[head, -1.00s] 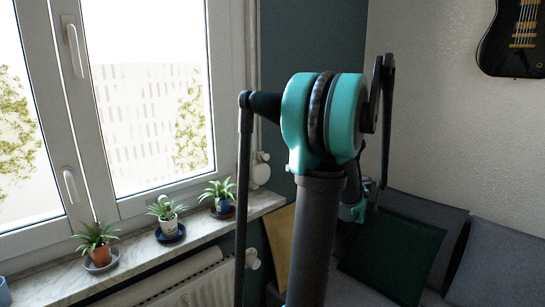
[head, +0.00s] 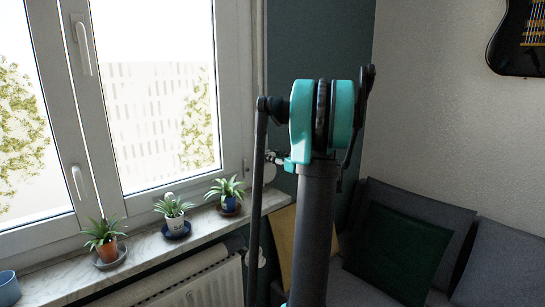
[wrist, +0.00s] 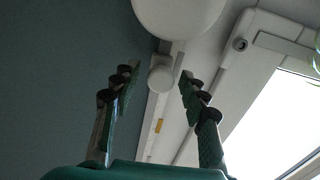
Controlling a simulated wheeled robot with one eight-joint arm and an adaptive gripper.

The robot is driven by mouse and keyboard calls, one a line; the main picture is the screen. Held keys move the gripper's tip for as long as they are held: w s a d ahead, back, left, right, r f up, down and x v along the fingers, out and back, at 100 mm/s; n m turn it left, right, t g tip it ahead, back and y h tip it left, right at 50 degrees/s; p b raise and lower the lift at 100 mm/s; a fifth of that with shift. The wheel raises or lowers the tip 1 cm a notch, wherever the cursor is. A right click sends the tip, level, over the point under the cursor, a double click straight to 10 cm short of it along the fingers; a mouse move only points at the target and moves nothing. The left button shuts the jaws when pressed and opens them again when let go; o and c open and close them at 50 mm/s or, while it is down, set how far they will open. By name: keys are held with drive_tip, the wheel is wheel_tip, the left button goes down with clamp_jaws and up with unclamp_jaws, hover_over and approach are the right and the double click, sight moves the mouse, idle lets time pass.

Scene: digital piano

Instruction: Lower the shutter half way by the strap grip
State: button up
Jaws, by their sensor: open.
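My gripper (wrist: 158,75) is open in the wrist view, with one dark finger on each side and nothing held. A small white cylindrical piece, which looks like the strap grip (wrist: 161,77), shows between the fingertips. I cannot tell how far beyond them it is. A pale strip like the strap (wrist: 152,138) runs below it, with a small yellow mark. In the head view, a teal part of my arm shows beside the window's right edge, and my upright arm hides most of the gripper. The window (head: 150,100) is uncovered, with no shutter visible across its glass.
A large white rounded object (wrist: 180,14) sits just above the strap grip in the wrist view. A radiator (head: 205,287) is below. A grey sofa (head: 480,255) stands at the right.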

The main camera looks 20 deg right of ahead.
drive_tip(key=shift+w+a, duration=0.15)
drive_tip(key=shift+w, duration=0.2)
drive_tip(key=shift+c, duration=0.2)
clamp_jaws()
